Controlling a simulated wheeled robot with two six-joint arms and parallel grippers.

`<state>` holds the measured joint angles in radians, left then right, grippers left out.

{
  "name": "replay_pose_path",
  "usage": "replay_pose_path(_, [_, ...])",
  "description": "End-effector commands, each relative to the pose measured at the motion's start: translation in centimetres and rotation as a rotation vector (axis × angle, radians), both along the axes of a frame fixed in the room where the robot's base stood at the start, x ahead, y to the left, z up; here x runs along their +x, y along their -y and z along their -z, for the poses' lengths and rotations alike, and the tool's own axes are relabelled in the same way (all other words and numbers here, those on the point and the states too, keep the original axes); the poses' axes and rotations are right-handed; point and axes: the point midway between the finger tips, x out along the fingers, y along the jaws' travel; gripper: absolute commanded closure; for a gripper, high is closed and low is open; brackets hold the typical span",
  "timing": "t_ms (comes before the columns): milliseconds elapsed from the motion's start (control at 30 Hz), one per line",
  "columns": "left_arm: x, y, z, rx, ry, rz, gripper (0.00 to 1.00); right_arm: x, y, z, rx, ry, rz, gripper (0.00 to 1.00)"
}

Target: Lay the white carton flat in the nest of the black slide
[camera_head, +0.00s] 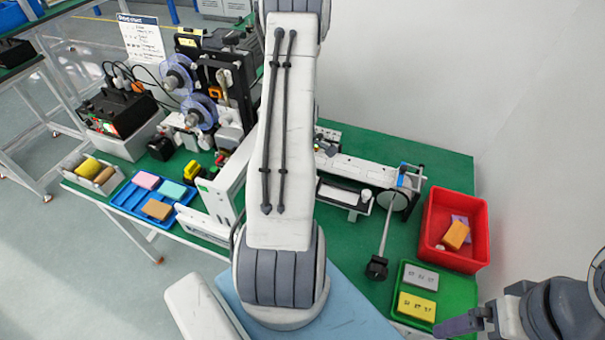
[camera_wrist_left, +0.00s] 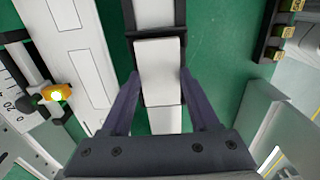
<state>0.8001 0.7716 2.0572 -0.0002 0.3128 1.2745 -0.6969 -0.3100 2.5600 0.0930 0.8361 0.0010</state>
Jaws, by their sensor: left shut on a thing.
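The white carton (camera_wrist_left: 160,62) is between the two dark purple fingers of my left gripper (camera_wrist_left: 160,78) in the left wrist view, and the fingers are shut on it. A black frame (camera_wrist_left: 156,33) around a white strip lies at the carton's far end. I cannot tell whether the carton touches it or is above it. In the head view, a black holder (camera_head: 322,196) with a white inset shows just right of my arm, which hides my left gripper and the carton. My right gripper (camera_head: 461,323) is at the lower right, apart from the work, its opening unclear.
A red bin (camera_head: 481,238) with blocks and a green tray (camera_head: 409,323) stand at the right. A blue tray (camera_head: 127,196) with blocks and a reel machine (camera_head: 213,82) are at the left. A lit yellow lamp (camera_wrist_left: 54,93) shows beside white rails (camera_wrist_left: 69,45).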

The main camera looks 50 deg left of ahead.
Motion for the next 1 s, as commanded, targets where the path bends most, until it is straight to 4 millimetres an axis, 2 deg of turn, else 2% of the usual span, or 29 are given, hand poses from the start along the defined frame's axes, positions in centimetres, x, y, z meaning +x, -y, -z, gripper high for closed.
replay_pose_path(133, [0.0, 0.0, 0.0, 0.000, 0.000, 0.000, 0.66, 0.0, 0.0, 0.0, 0.000, 0.000, 0.000, 0.04])
replay_pose_path(167, [0.0, 0.0, 0.0, 0.000, 0.000, 0.000, 0.27, 0.0, 0.0, 0.0, 0.000, 0.000, 0.000, 0.04])
replay_pose_path(200, [0.0, 0.0, 0.0, 0.000, 0.000, 0.000, 0.12, 0.0, 0.0, 0.0, 0.000, 0.000, 0.000, 0.04])
replay_pose_path(233, [0.0, 0.0, 0.0, 0.000, 0.000, 0.000, 0.04, 0.0, 0.0, 0.0, 0.000, 0.000, 0.000, 0.04])
replay_pose_path(533, [0.0, 0.0, -0.1, 0.000, 0.000, 0.000, 0.04, 0.0, 0.0, 0.0, 0.000, 0.000, 0.000, 0.04])
replay_pose_path(667, [0.0, 0.0, -0.8, 0.000, 0.001, 0.000, 0.04, 0.0, 0.0, 0.2, 0.000, 0.000, 0.000, 0.04])
replay_pose_path(1000, [0.1, -0.1, -7.1, 0.005, 0.004, 0.000, 0.04, 0.0, 0.0, 1.3, 0.000, 0.000, -0.001, 0.04])
